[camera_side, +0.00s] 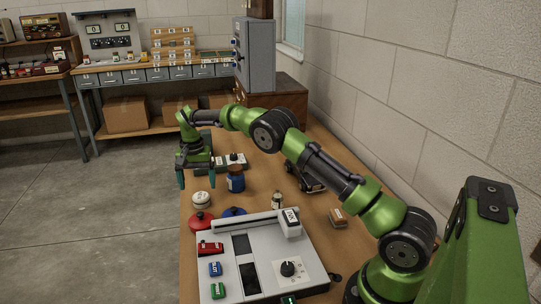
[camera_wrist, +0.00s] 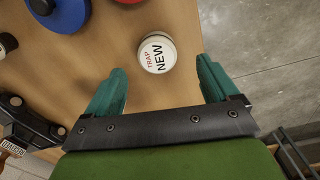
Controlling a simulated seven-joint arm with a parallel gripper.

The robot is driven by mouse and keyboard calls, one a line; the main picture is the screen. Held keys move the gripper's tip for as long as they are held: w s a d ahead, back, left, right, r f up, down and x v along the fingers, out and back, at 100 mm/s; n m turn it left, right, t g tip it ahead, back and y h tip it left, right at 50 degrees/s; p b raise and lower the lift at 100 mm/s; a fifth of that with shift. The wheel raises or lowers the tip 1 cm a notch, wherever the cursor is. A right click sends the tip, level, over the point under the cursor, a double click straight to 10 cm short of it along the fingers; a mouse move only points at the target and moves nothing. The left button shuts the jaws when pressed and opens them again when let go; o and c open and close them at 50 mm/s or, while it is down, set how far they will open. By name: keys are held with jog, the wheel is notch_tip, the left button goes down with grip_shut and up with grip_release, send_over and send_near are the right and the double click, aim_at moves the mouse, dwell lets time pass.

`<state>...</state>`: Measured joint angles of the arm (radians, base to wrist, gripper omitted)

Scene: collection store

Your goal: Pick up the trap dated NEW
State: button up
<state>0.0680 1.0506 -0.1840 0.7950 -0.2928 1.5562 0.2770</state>
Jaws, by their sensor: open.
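The trap is a small round white tub (camera_wrist: 157,53) whose lid reads "TRAP NEW" in the wrist view. It stands on the wooden table near its left edge in the side view (camera_side: 201,199). My gripper (camera_wrist: 163,82) is open and empty, with its two teal fingers spread apart.
A grey console (camera_side: 215,247) with a knob fills the table's front. The table's left edge is close.

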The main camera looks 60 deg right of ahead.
aim_at(201, 196)
jog(key=shift+s+d+f, duration=0.1)
jog(key=shift+f, duration=1.4)
jog(key=shift+s+d+f, duration=0.1)
jog(key=shift+f, duration=1.35)
jog(key=c, duration=1.1)
